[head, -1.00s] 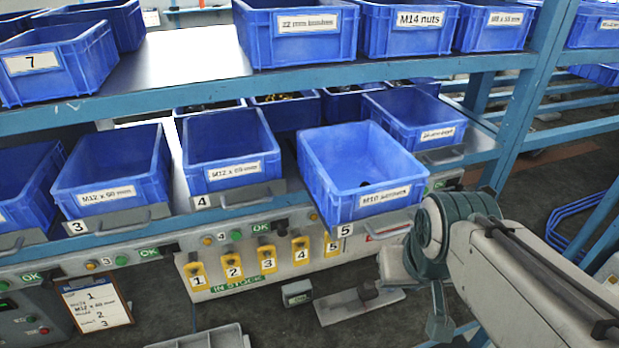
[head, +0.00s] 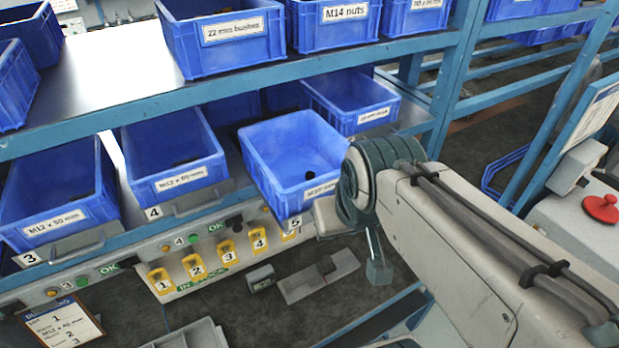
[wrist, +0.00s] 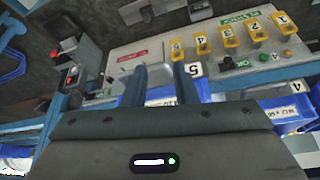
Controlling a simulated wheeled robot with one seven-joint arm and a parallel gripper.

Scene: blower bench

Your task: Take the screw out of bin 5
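Bin 5 (head: 288,204) is a blue open bin on the lower shelf, with its front jutting out past its neighbours. Its number tag (head: 295,222) shows below its front, and its front label is partly hidden by my arm. One small dark thing (head: 310,176) lies on the bin's floor; it is too small to tell whether it is the screw. In the wrist view my gripper (wrist: 162,72) has its two fingers apart with nothing seen between them. They point toward the tag 5 (wrist: 195,69) and the panel below the shelf. My fingers are hidden in the head view.
Bin 4 (head: 175,181) stands left of bin 5. The upper shelf's front beam (head: 250,100) runs above and behind bin 5, with the M14 nuts bin (head: 335,36) on it. Yellow numbered tags (head: 228,252) hang below. A red button (head: 601,208) is at the right.

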